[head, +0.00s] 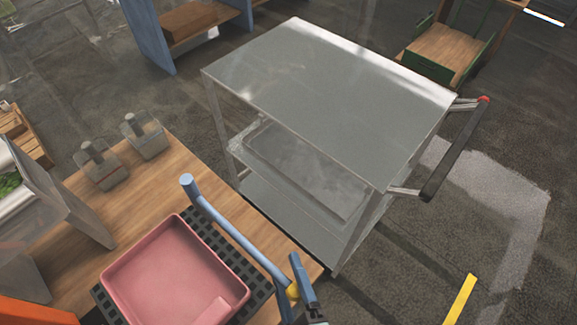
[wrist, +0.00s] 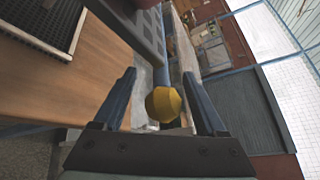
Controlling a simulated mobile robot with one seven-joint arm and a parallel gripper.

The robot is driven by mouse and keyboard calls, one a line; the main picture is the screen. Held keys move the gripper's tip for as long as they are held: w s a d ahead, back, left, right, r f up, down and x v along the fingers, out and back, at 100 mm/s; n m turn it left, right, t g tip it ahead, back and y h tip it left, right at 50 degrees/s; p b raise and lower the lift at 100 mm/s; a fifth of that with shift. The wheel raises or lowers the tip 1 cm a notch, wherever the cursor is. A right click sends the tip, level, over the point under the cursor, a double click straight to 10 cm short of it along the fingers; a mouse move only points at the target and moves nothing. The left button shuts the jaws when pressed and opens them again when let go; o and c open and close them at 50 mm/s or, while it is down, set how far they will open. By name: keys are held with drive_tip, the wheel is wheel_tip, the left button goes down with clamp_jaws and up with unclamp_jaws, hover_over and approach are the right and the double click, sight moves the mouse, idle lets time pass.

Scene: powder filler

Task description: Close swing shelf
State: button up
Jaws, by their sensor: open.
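The swing shelf is most likely the black grid platform (head: 225,252) at the front of the wooden table. A pink tray (head: 165,268) lies on it and hides most of it. A blue bar (head: 235,235) runs along its right side, with an upright end at the back and a yellow knob (head: 293,292) at the near end. My gripper (head: 297,287) is at this knob. In the wrist view, the yellow knob (wrist: 163,104) sits between the two open fingers of my gripper (wrist: 159,76). I cannot tell whether either finger touches it.
The wooden table (head: 70,225) carries two small clear containers (head: 146,136) at the back. A grey metal cart (head: 325,95) with a black handle (head: 455,150) stands close to the table's right. Floor is free right of the cart.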

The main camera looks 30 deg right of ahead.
drive_tip(key=b+v, duration=0.1)
drive_tip(key=v, duration=1.2)
drive_tip(key=shift+r, duration=0.1)
idle(0.3)
